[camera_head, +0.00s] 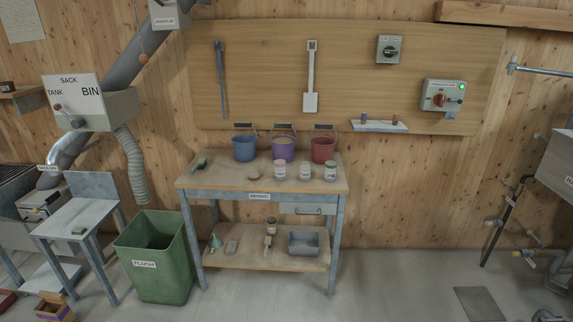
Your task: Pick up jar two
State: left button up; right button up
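Three small white-labelled jars stand in a row on the right half of the worktable (215,180). The left jar (280,170) has a pinkish top, the middle jar (305,172) has a pale top, and the right jar (330,172) has a greenish top. Their labels are too small to read surely, so I cannot tell which one is jar two. The jars are upright and apart from one another. Neither of my grippers shows in this view.
Blue (244,149), purple (284,149) and red (323,150) buckets stand behind the jars. A small brownish round thing (253,174) lies left of them. A green bin (157,260) stands left of the table. The floor in front is clear.

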aim_at(306, 167)
jog(key=i+u, duration=0.15)
jog(key=i, duration=0.35)
jog(key=i+l+u, duration=0.2)
jog(key=i, duration=0.3)
jog(key=i+l+u, duration=0.15)
jog(key=i, duration=0.3)
